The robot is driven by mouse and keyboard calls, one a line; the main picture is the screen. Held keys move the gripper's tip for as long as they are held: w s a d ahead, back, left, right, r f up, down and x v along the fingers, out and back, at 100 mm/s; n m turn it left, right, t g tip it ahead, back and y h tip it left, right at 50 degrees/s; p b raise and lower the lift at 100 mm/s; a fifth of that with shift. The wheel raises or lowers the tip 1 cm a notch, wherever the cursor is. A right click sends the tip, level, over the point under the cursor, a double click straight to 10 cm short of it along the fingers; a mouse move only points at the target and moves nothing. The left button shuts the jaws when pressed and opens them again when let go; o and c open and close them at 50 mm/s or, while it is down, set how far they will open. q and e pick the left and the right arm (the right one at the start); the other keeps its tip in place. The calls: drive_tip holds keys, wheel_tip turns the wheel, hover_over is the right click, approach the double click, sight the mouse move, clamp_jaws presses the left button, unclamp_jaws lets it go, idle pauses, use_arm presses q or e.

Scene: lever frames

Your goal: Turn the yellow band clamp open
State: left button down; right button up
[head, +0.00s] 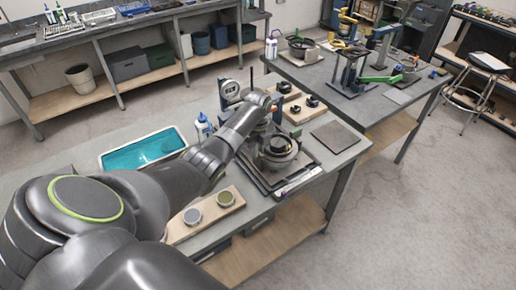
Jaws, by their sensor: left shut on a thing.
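My left arm reaches from the lower left over the near bench. Its gripper (270,122) is at the round dark and grey fixture (282,160), which stands on a dark base plate. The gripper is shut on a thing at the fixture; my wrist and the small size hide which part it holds. I cannot make out a yellow band clamp at the fixture. Yellow clamp-like tools (350,50) stand on the back-right table, away from the gripper. My right gripper is not in view.
A teal-lined tray (112,160), a white bottle (203,128) and a wooden board with two round tins (182,231) are on the near bench. A dark flat plate (336,136) lies right of the fixture. A stool (478,85) stands at right. The floor on the right is clear.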

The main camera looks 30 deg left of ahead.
use_arm(q)
drive_tip(key=shift+m, duration=0.7)
drive_tip(key=c, duration=1.4)
unclamp_jaws()
drive_tip(key=shift+r, duration=0.1)
wheel_tip(320, 180, up, 17)
drive_tip(key=p, duration=0.1)
drive_tip(key=shift+r+p, duration=0.15)
drive_tip(key=shift+p, duration=0.15)
